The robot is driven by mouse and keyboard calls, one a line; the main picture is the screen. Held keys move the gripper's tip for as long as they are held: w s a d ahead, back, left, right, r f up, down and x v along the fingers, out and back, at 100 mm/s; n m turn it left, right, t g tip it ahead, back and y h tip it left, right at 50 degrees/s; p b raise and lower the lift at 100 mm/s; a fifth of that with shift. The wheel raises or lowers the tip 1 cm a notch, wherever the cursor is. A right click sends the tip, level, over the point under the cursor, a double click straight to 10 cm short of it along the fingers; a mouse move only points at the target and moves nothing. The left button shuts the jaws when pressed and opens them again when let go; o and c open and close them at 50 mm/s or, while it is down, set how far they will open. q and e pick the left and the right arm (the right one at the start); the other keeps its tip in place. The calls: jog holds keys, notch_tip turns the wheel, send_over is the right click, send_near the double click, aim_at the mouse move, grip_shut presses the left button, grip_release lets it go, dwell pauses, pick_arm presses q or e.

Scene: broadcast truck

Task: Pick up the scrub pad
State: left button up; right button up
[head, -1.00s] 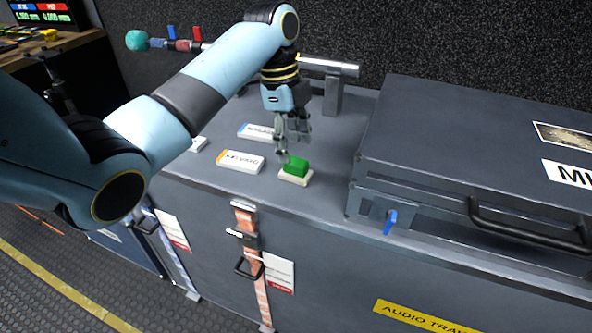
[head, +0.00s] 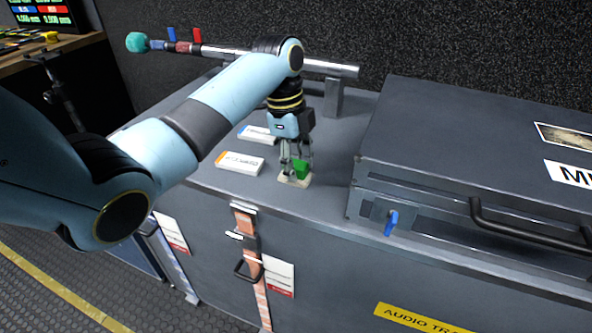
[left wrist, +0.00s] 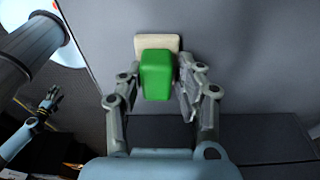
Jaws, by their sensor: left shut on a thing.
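The scrub pad (head: 301,171) is a green block on a cream base. It sits on the top of the grey case, near the front edge. My left gripper (head: 296,170) points down over it, with its fingers on either side. In the left wrist view the scrub pad (left wrist: 156,75) is between the fingertips of the left gripper (left wrist: 160,85), which is shut on it. The cream base still appears to be on the case top. My right gripper (left wrist: 50,108) shows small at the left of the left wrist view, empty, its fingers apart.
Two white labelled boxes (head: 240,163) (head: 258,134) lie left of the pad on the grey case (head: 335,190). A large dark case (head: 470,150) with a handle stands to the right. A metal bar (head: 330,67) on a stand runs behind. Case top between pad and dark case is clear.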

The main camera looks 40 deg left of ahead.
aim_at(296, 162)
pick_arm(q)
notch_tip(296, 162, up, 10)
jog(key=shift+p, duration=0.8)
jog(key=o, duration=0.5)
jog(key=c, duration=0.4)
